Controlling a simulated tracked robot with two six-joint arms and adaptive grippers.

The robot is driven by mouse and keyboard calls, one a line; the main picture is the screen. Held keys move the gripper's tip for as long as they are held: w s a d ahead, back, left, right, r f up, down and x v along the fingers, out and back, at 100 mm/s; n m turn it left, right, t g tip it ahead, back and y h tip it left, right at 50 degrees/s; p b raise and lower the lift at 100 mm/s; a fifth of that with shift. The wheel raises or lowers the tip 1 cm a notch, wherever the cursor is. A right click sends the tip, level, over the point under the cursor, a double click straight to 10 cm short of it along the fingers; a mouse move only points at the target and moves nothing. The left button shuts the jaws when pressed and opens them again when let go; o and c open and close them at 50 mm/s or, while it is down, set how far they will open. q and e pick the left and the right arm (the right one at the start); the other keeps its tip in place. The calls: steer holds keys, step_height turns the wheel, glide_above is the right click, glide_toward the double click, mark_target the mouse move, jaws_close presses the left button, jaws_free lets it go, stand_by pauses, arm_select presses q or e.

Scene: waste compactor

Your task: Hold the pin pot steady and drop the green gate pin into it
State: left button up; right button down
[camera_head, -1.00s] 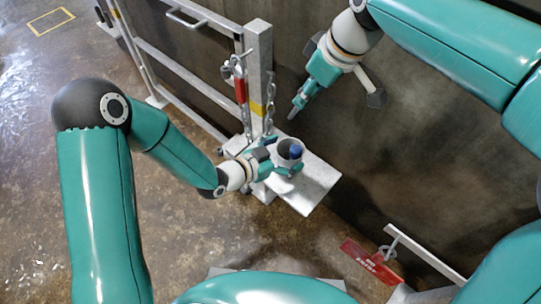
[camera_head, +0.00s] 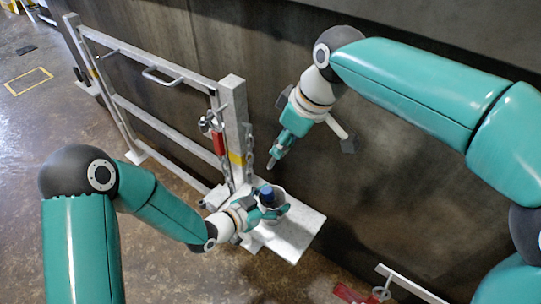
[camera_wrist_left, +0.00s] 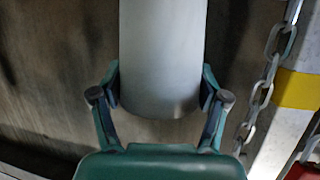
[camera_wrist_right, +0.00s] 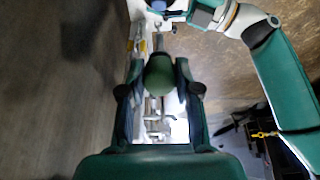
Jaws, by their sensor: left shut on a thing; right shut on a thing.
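The pin pot (camera_head: 279,207) is a pale grey cylinder, held upright over the shelf beside the gate post. My left gripper (camera_head: 262,213) is shut on its side. In the left wrist view the pot (camera_wrist_left: 162,60) fills the space between the fingers. My right gripper (camera_head: 279,150) is above the pot, pointing down, shut on the green gate pin (camera_wrist_right: 159,76). The pin's grey tip (camera_head: 270,164) is above the pot and apart from it. The green head hides part of the shaft in the right wrist view.
A pale shelf (camera_head: 300,236) lies below the pot. A white gate (camera_head: 165,115) and its post (camera_head: 233,120) with a yellow band stand at left, with a chain and red tag (camera_head: 219,143). A dark wall (camera_head: 400,190) rises behind.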

steer(key=shift+w+d+f, duration=0.15)
steer(key=shift+d+f, duration=0.15)
steer(key=shift+f, duration=0.2)
steer(key=shift+w+d+f, duration=0.1)
steer(key=shift+d+f, duration=0.15)
steer(key=shift+f, duration=3.15)
steer(key=c, duration=0.7)
jaws_free()
steer(key=shift+c, duration=0.2)
steer(key=v, duration=1.2)
